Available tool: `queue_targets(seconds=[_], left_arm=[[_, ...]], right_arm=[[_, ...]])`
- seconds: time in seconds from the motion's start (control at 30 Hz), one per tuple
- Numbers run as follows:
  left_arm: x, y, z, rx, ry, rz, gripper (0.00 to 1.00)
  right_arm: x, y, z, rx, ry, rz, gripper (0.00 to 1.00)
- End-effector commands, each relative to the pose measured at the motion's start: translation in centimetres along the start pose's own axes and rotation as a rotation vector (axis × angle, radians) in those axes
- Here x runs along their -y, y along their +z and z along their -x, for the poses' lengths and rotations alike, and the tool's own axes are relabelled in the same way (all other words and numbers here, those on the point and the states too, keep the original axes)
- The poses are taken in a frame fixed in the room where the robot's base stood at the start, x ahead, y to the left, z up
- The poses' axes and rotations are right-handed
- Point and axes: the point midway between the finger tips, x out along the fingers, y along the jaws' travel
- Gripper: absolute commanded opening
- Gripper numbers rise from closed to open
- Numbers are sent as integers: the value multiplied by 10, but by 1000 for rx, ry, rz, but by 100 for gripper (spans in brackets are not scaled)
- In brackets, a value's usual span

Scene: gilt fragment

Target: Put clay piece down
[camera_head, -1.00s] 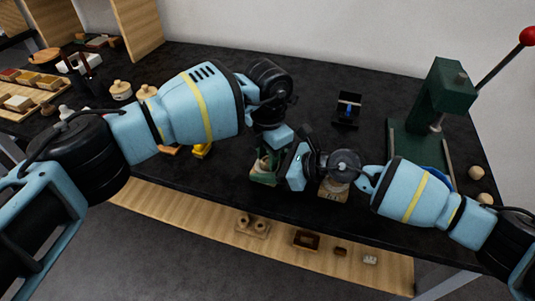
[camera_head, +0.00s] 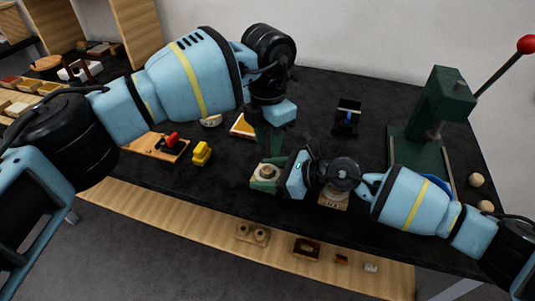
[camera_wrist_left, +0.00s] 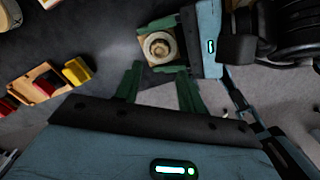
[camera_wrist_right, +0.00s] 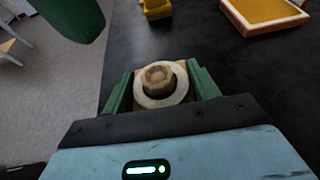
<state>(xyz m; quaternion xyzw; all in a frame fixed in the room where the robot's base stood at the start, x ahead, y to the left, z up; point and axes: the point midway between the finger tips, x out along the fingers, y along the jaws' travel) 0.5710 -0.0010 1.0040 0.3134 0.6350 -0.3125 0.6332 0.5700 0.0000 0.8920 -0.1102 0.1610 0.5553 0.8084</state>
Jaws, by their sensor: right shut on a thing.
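My right gripper (camera_wrist_right: 160,92) is shut on a square wooden block (camera_head: 266,170) near the table's front edge. The block carries a pale ring (camera_wrist_right: 179,96) with a brown, faceted lump (camera_wrist_right: 158,75), likely the clay piece, sitting in its middle. The ring and lump also show from above in the left wrist view (camera_wrist_left: 158,47).
A yellow object (camera_head: 201,153) and a wooden tray with a red-handled tool (camera_head: 171,142) lie left of the block. An orange-faced pad (camera_head: 242,126) lies behind. A green press (camera_head: 432,115) stands right. A small black stand (camera_head: 347,117) is at the back.

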Motion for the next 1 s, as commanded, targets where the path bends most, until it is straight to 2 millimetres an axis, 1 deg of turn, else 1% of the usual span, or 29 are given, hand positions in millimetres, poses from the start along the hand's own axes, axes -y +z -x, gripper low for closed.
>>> queue_targets(seconds=[0.03,0.1,0.2,0.3,0.4,0.63,0.67,0.7,0.83,0.87,1.0], left_arm=[[0,1,10,3,2,0,40],[0,0,21,1,2,0,40],[0,1,33,2,1,0,40],[0,0,40,1,1,-1,40],[0,0,43,0,0,-1,40],[0,0,44,0,0,-1,40],[0,0,44,0,0,-1,40],[0,0,44,0,0,-1,40],[0,0,44,0,0,-1,40],[0,0,44,0,0,-1,40],[0,0,44,0,0,-1,40]], right_arm=[[0,0,0,0,0,0,36],[0,0,0,0,0,0,36],[0,0,0,0,0,0,36],[0,0,0,0,0,0,36],[0,0,0,0,0,0,36],[0,0,0,0,0,0,36],[0,0,0,0,0,0,61],[0,0,0,0,0,0,66],[0,0,0,0,0,0,83],[0,0,0,0,0,0,85],[0,0,0,0,0,0,85]])
